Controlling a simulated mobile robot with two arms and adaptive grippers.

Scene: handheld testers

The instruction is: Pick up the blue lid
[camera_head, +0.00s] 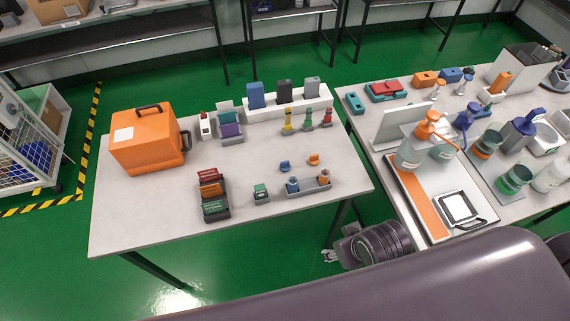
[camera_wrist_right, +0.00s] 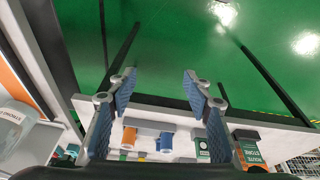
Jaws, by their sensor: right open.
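The small blue lid (camera_head: 285,166) lies on the left table (camera_head: 135,215), beside a similar orange lid (camera_head: 314,159). Just in front of them a grey tray (camera_head: 309,188) holds a blue container (camera_head: 292,185) and an orange one (camera_head: 323,177). In the head view my right gripper (camera_head: 329,256) is beyond the table's front edge, apart from the lid. In the right wrist view my right gripper (camera_wrist_right: 159,88) has its blue-padded fingers spread with nothing between them. The blue container (camera_wrist_right: 167,142) shows beyond them; I cannot make out the blue lid there. My left gripper is not in view.
An orange case (camera_head: 145,140) stands at the table's left. Labelled boxes (camera_head: 212,190) and a small green tester (camera_head: 261,193) stand left of the tray. The right table (camera_head: 425,215) is crowded. The left table's front left is clear.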

